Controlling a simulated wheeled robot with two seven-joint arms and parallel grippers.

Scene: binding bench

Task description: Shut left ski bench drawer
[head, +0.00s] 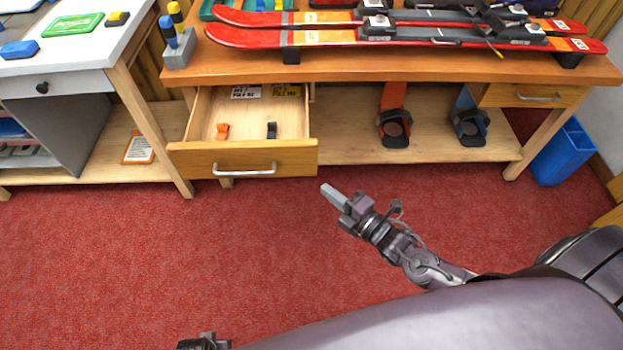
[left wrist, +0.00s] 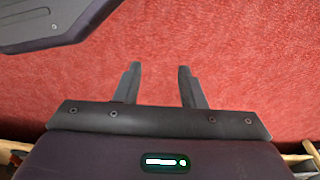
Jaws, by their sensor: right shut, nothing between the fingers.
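The left ski bench drawer (head: 240,161) is pulled out, with its wooden front and silver bar handle (head: 244,169) toward me. Inside lie a small orange item (head: 222,131), a small dark item (head: 271,130) and labelled packets at the back. My right gripper (head: 327,190) is shut and empty, a little right of and nearer me than the drawer front, apart from it. My left gripper (left wrist: 158,85) is open and empty over the red carpet in the left wrist view. Only a small dark part of the left arm shows at the bottom of the head view.
The ski bench (head: 330,68) carries red skis (head: 300,38). Its right drawer (head: 530,96) looks shut. Two bindings (head: 394,125) (head: 468,125) stand on the lower shelf. A blue bin (head: 563,152) stands at right, a white-topped bench (head: 75,50) at left. The carpet in front is clear.

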